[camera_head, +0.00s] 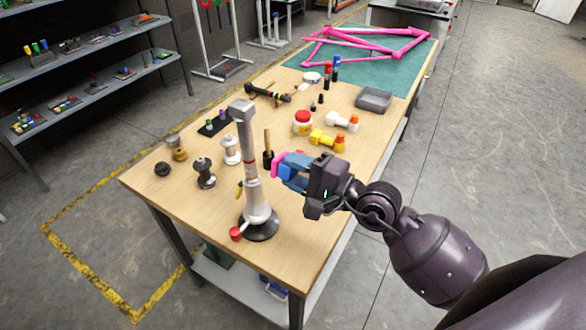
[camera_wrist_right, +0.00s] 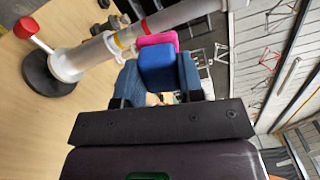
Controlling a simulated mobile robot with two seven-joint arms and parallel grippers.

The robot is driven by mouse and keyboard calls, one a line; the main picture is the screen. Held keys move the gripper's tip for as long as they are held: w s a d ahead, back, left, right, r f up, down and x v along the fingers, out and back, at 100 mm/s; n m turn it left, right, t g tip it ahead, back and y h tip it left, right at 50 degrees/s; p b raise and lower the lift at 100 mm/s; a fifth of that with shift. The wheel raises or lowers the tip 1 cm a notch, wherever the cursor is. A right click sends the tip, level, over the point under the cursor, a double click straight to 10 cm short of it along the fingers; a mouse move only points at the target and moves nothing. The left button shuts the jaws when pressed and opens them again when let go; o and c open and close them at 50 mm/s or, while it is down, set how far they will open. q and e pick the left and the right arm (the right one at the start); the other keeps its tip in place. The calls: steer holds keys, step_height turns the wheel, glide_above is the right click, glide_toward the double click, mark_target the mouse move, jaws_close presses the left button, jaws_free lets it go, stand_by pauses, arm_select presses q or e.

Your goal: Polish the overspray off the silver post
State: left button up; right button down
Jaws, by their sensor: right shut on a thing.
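The silver post (camera_head: 249,160) stands upright on a round black base (camera_head: 260,227) at the table's near end. It has a short side arm at its top, thin red and yellow marks on its shaft, and a red-ended lever (camera_head: 236,233) low down. The post also shows in the right wrist view (camera_wrist_right: 97,56). My right gripper (camera_head: 297,168) is shut on a blue block (camera_wrist_right: 157,68) with a pink pad (camera_head: 278,164) on its front. The pad faces the post from the right, with a small gap in the head view. My left gripper is not in view.
A wooden-handled tool (camera_head: 267,150) stands behind the post. Spools (camera_head: 204,172) and dark knobs stand to its left. A red-lidded jar (camera_head: 302,122), a yellow bottle (camera_head: 326,139) and a grey tray (camera_head: 373,100) lie farther back. A pink frame (camera_head: 365,45) rests on a green mat.

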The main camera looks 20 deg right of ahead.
mark_target(295, 171)
steer(key=shift+b+v, duration=0.5)
steer(key=shift+v, duration=1.05)
steer(key=shift+w+d+f+m+t+h, duration=0.25)
steer(key=shift+w+d+f+m+h, duration=0.1)
steer(key=shift+w, duration=0.35)
steer(key=shift+w+d+f+m+t+h, duration=0.3)
steer(key=shift+w+d+f+h, duration=0.1)
steer(key=shift+w, duration=0.25)
steer(key=shift+w+d+f+m+t+h, duration=0.25)
steer(key=shift+w+d+f+h, duration=0.1)
steer(key=shift+w, duration=0.35)
